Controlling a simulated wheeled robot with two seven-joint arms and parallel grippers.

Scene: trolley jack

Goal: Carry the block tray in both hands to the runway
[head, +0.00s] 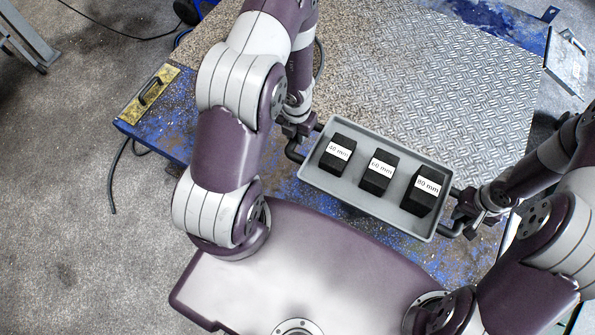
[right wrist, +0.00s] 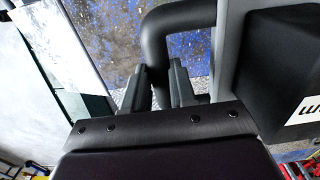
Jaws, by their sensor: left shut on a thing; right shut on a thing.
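The block tray (head: 385,207) is a grey shallow tray with a black handle at each end. It holds three black blocks with white labels: 40 mm (head: 337,155), 60 mm (head: 378,172) and 80 mm (head: 422,192). My left gripper (head: 296,141) is shut on the left handle. My right gripper (head: 462,214) is shut on the right handle. In the right wrist view the fingers (right wrist: 160,85) close around the black handle (right wrist: 160,45), and the 80 mm block shows beside it. Whether the tray touches the surface below cannot be told.
A blue, worn platform (head: 180,115) lies beyond and under the tray, with a ridged metal plate (head: 430,80) and a speckled area on it. A cable (head: 112,180) lies on the carpet at left.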

